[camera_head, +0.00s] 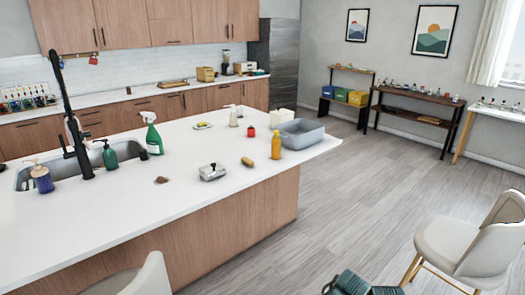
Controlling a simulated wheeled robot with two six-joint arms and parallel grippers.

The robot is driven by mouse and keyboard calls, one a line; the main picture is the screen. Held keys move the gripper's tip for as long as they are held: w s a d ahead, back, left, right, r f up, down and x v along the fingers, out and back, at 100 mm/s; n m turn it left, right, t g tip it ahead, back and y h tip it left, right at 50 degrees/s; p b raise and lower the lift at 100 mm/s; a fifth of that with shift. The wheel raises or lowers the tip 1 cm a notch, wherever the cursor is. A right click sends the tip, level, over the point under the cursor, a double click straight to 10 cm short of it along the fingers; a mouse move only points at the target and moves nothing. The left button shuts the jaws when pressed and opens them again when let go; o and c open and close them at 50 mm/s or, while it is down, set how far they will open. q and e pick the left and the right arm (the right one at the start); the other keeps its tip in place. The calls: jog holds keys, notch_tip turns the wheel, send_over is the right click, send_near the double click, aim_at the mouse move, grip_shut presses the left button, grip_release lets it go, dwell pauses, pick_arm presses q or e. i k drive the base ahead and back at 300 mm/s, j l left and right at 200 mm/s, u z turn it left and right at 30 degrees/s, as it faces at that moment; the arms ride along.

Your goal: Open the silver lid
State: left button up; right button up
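A small silver lidded dish (212,172) sits on the white island counter (110,212), near its front edge. Its lid appears to be down on it, with a small knob on top. Neither of my grippers can be made out in the head view, and nothing touches the dish.
Near the dish stand a yellow bottle (276,146), a grey basin (301,134), a red item (251,132) and a green spray bottle (152,134). A sink with a black faucet (74,120) is at left. White chairs (470,246) and a dark green object (350,284) are in front.

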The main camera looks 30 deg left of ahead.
aim_at(212, 166)
jog(key=i+l+u, duration=0.1)
jog(key=i+u, duration=0.15)
jog(key=i, duration=0.3)
jog(key=i+l+u, duration=0.2)
jog(key=i, duration=0.35)
jog(key=i+l+u, duration=0.1)
jog(key=i+u, duration=0.15)
jog(key=u, duration=0.15)
jog(key=i+l+u, duration=0.2)
jog(key=u, duration=0.25)
jog(key=i+l+u, duration=0.25)
jog(key=u, duration=0.15)
jog(key=i+l+u, duration=0.15)
jog(key=l+u, duration=0.3)
jog(key=j, duration=0.1)
